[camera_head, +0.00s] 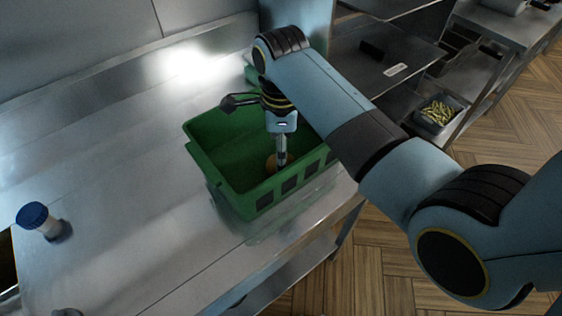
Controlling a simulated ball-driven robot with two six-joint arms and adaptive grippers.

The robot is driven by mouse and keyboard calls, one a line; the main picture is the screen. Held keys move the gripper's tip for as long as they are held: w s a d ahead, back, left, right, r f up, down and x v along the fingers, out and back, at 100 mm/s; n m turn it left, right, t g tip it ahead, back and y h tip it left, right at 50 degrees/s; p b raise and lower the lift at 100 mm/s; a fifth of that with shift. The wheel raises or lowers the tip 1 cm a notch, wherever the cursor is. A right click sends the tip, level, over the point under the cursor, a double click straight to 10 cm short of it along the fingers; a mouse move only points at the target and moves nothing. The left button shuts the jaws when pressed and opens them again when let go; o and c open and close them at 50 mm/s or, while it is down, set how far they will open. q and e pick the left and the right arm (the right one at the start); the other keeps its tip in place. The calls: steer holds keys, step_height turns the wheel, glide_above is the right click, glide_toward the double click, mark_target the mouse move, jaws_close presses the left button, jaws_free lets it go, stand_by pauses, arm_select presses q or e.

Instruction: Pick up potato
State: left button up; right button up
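A green crate (198,158) stands on the metal counter. Inside it, a small brown rounded thing, which looks like a potato (271,164), shows on the crate floor, partly hidden. My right arm comes in from the right and bends down over the crate. My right gripper (281,158) points straight down inside the crate, with its fingertips right beside or over the potato. I see the fingers edge-on, so I cannot tell whether they are open or touch it. My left gripper is not in view.
A blue-capped container (40,220) stands on the counter (130,200) at the left. At the right are metal shelves (400,70) and a grey bin (437,117) of yellow pieces.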

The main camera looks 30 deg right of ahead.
mark_target(271, 162)
steer(key=shift+w+d+f+p, duration=0.15)
steer(key=shift+f+p, duration=0.1)
steer(key=shift+f, duration=1.1)
steer(key=shift+w+a+f+p, duration=0.1)
steer(key=shift+f+p, duration=0.15)
steer(key=shift+f, duration=1.05)
steer(key=c, duration=1.3)
steer(key=shift+r, duration=0.1)
